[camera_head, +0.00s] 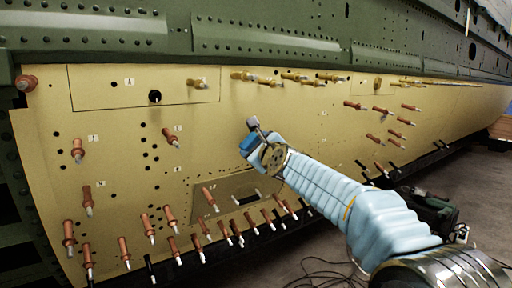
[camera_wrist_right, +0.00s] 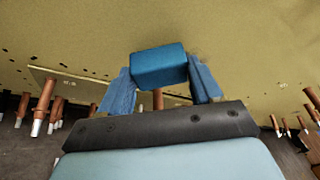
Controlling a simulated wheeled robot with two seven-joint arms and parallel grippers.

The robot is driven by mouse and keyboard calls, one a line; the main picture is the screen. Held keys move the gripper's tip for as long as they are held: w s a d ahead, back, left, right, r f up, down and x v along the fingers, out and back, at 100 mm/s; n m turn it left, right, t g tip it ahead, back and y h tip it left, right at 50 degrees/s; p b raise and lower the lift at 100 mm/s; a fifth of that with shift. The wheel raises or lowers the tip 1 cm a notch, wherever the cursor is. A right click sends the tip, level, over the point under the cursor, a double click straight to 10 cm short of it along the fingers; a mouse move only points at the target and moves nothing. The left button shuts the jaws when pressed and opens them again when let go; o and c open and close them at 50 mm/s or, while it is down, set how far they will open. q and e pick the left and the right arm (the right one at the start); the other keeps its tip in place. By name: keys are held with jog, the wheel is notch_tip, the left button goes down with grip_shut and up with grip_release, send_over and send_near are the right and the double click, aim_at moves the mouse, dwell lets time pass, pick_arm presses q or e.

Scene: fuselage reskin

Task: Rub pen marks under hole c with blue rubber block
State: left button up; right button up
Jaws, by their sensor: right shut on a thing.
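The blue rubber block (camera_wrist_right: 159,67) is between the two blue fingertips of my right gripper (camera_wrist_right: 162,80) in the wrist view. In the head view my right gripper (camera_head: 254,146) is in front of the middle of the yellow skin panel (camera_head: 230,112), with blue showing at its tip. The block is close to the panel; I cannot tell whether it touches. Small white labels (camera_head: 129,82) mark places on the panel, but their letters are too small to read, so I cannot pick out hole c. I make out no pen marks. My left gripper is out of view.
Copper-coloured pins (camera_head: 77,150) stick out of the panel, many along its lower edge. Yellow pins (camera_head: 243,76) line the upper edge. A green riveted frame (camera_head: 90,30) runs above. Cables (camera_head: 325,272) lie on the floor.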

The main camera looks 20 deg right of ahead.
jog(key=shift+w+a+r, duration=0.15)
jog(key=shift+w, duration=0.35)
